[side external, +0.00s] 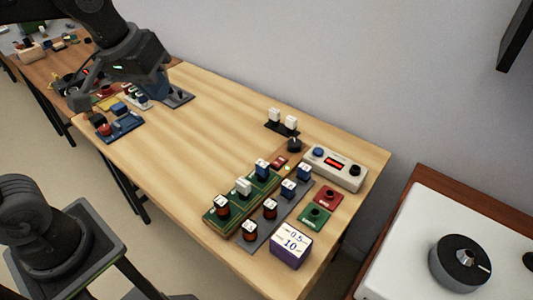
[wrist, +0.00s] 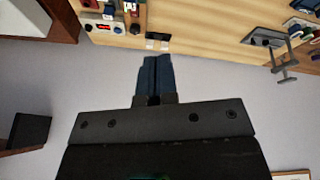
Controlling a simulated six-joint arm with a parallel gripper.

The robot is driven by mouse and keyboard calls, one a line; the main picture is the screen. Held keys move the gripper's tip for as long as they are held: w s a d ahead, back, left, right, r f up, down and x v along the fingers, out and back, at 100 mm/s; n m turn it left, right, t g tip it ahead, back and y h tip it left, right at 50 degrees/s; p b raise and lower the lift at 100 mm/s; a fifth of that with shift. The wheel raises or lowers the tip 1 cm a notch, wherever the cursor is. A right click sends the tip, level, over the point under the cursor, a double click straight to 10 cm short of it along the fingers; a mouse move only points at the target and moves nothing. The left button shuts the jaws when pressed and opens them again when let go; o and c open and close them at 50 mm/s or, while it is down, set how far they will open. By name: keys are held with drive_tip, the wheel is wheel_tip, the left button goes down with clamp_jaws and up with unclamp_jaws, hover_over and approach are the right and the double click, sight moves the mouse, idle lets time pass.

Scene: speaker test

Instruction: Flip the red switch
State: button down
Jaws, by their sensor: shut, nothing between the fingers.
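My gripper (side external: 155,92) is at the far left end of the table in the side view, its blue fingers pointing down near the parts there. In the wrist view my gripper (wrist: 154,62) is shut and empty, fingers side by side. A blue base with a red-topped part (side external: 103,129) lies at the table's left end. A small red part (side external: 280,162) also sits beside the green boards. I cannot tell which of these is the red switch, or its position. My arm hides part of the left end.
A grey box with a red display (side external: 335,168) stands at the right, near green boards (side external: 221,217) with several parts. A purple-and-white meter (side external: 291,246) is at the front right corner. The middle of the wooden table (side external: 210,125) is clear. A wall runs behind.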

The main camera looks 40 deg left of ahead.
drive_tip(key=w+d+n+g, duration=0.1)
drive_tip(key=w+n, duration=0.2)
drive_tip(key=w, duration=0.4)
drive_tip(key=n+g, duration=0.4)
drive_tip(key=n, duration=0.4)
hover_over(276, 163)
drive_tip(key=s+a, duration=0.2)
wheel_tip(276, 163, down, 10)
drive_tip(key=f+n, duration=0.1)
drive_tip(key=f, duration=0.6)
drive_tip(key=w+d+f+n, duration=0.1)
drive_tip(key=f, duration=0.6)
drive_tip(key=w+d+f+n, duration=0.1)
drive_tip(key=f, duration=0.6)
drive_tip(key=shift+w+f+g, duration=0.1)
drive_tip(key=shift+w+g, duration=0.05)
drive_tip(key=shift+g, duration=0.25)
